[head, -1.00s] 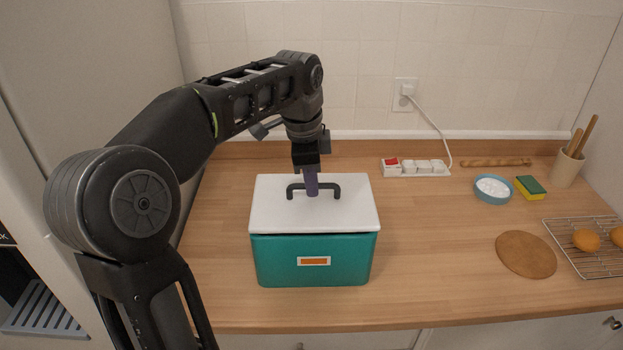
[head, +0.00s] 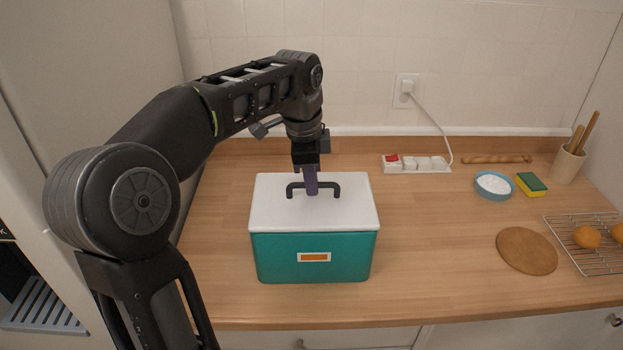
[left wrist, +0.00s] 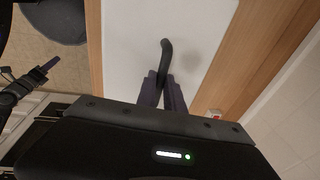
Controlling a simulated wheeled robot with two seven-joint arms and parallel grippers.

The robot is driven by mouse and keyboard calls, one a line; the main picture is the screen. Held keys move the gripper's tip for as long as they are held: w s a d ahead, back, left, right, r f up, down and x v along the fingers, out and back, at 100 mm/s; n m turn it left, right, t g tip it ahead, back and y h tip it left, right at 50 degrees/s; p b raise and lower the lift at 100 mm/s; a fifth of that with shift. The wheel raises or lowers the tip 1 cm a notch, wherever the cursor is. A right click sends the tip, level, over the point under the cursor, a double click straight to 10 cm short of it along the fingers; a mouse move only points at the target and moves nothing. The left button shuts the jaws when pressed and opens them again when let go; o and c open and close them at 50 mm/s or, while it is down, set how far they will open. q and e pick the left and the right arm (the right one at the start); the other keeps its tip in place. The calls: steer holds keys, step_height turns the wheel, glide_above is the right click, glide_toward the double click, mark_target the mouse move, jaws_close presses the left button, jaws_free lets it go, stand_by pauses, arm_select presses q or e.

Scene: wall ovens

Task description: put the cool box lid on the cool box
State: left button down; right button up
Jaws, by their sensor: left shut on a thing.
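The cool box (head: 295,270) is a teal box with an orange label, standing on the wooden counter. The white cool box lid (head: 270,215) lies level over its top, lined up with the rim, with no clear gap at the front. The lid also shows in the left wrist view (left wrist: 130,40). My left gripper (head: 312,188) comes down from above and is shut on the lid's dark handle (head: 331,184). In the left wrist view the gripper's fingers (left wrist: 164,92) close around the handle (left wrist: 165,55). My right gripper is not in view.
A power strip (head: 416,164) with a plug cord lies behind right. Farther right are a blue bowl (head: 493,195), a sponge (head: 531,187), a utensil pot (head: 568,165), a round board (head: 526,250) and a wire rack (head: 590,262).

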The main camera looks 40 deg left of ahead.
mark_target(307, 201)
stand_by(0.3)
arm_select(q)
steer(key=c, duration=1.4)
jaws_free()
steer(key=shift+o, duration=0.2)
steer(key=shift+r, duration=0.4)
step_height(307, 201, up, 7)
steer(key=s+p, duration=0.1)
steer(key=p, duration=0.1)
steer(key=shift+s+p, duration=0.2)
steer(key=shift+p, duration=0.2)
steer(key=shift+f, duration=0.1)
